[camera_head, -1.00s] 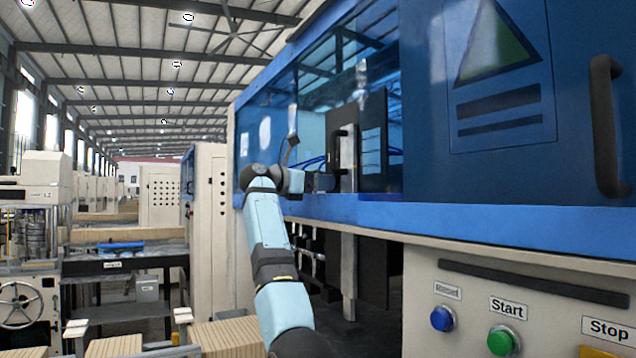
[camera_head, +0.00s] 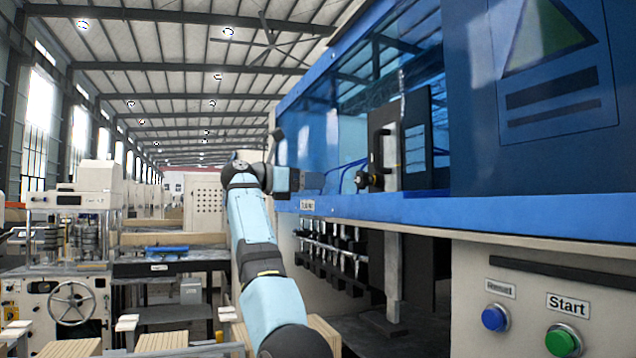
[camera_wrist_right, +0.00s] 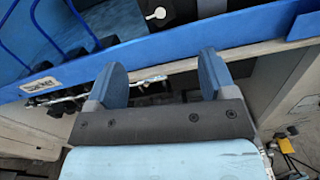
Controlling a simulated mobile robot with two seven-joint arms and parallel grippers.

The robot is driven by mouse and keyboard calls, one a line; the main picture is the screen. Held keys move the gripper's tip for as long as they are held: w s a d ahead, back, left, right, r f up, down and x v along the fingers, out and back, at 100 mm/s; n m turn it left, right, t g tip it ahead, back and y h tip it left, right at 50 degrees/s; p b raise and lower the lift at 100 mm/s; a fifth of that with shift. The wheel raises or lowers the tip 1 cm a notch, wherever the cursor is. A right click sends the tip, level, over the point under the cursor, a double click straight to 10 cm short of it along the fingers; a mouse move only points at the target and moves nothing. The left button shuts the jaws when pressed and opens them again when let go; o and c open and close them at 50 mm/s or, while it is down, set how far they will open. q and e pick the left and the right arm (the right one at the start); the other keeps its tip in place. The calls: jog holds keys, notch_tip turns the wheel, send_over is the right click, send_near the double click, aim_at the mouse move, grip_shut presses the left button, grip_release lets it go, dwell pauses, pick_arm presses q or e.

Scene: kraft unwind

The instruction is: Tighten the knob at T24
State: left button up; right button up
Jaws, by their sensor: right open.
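A small dark knob (camera_head: 370,181) with a brassy part sticks out at the left of an upright black plate inside the blue machine. No T24 marking is readable. My right gripper (camera_head: 312,182) is left of the knob, apart from it, at the machine's blue lower edge. In the right wrist view its two blue fingers stand wide apart with nothing between them (camera_wrist_right: 161,68). A pale round-ended metal part (camera_wrist_right: 157,14) shows beyond them on a dark block; I cannot tell whether it belongs to the knob. My left gripper is not in view.
The blue ledge (camera_head: 440,211) runs below the opening, with a small white label (camera_head: 307,205) on it. A row of metal fittings (camera_head: 335,250) hangs beneath. Blue hoses (camera_wrist_right: 62,30) curve inside. A green Start button (camera_head: 563,341) is at lower right.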

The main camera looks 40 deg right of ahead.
aim_at(358, 177)
jog(key=shift+f, duration=0.1)
jog(key=s+d+n+h, duration=0.1)
jog(key=d+n, duration=0.1)
jog(key=d, duration=0.2)
jog(key=s+d+n+t+h, duration=0.1)
jog(key=d+n+h, duration=0.1)
jog(key=d+n, duration=0.1)
jog(key=s+d+r+n+t+h, duration=0.1)
jog(key=d+n, duration=0.2)
jog(key=d, duration=0.1)
jog(key=shift+s+d+h, duration=0.4)
jog(key=shift+d+r+t+p, duration=0.15)
jog(key=shift+d+t+p, duration=0.2)
jog(key=shift+d, duration=0.15)
jog(key=shift+c, duration=1.1)
jog(key=c, duration=0.7)
